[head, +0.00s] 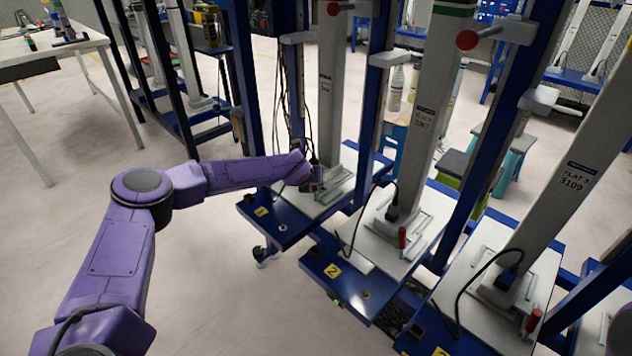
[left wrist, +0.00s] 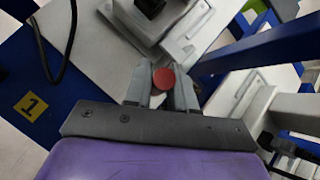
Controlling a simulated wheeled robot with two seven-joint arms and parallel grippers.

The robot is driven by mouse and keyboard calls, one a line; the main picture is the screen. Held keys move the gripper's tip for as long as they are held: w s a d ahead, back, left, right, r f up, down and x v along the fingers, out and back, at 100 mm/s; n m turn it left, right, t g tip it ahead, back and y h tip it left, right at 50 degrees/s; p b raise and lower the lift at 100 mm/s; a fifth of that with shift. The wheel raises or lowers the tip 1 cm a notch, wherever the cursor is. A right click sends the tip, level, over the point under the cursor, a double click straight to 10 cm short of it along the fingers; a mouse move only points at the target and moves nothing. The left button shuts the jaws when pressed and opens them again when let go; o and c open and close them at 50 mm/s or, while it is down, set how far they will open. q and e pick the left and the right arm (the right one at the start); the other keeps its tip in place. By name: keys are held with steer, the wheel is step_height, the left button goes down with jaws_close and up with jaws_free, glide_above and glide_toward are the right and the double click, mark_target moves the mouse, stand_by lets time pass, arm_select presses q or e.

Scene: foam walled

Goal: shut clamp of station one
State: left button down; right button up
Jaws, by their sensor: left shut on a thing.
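Station one is the blue base with the yellow label 1 (head: 261,211), with a white plate and a tall pale column (head: 330,90). My left gripper (head: 316,186) reaches its clamp at the column's foot, and my wrist hides much of it. In the left wrist view, my left gripper (left wrist: 162,88) is shut on the red-ended clamp handle (left wrist: 163,78), whose round end shows between the grey fingers. The label 1 (left wrist: 30,106) also shows there. Whether the clamp is fully down cannot be told. My right gripper is not in view.
Station two (head: 333,271) stands close on the right, with its red clamp handle (head: 402,238) upright. A third station with a red handle (head: 532,320) is farther right. Blue posts stand between the columns. A black cable (left wrist: 62,50) curves near the gripper. Floor at the left is clear.

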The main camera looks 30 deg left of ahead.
arm_select(q)
steer(key=c, duration=1)
jaws_free()
steer(key=shift+a+f, duration=0.1)
steer(key=shift+a, duration=0.05)
steer(key=shift+c, duration=0.2)
steer(key=p+v, duration=0.2)
steer(key=v, duration=0.8)
steer(key=shift+s, duration=0.25)
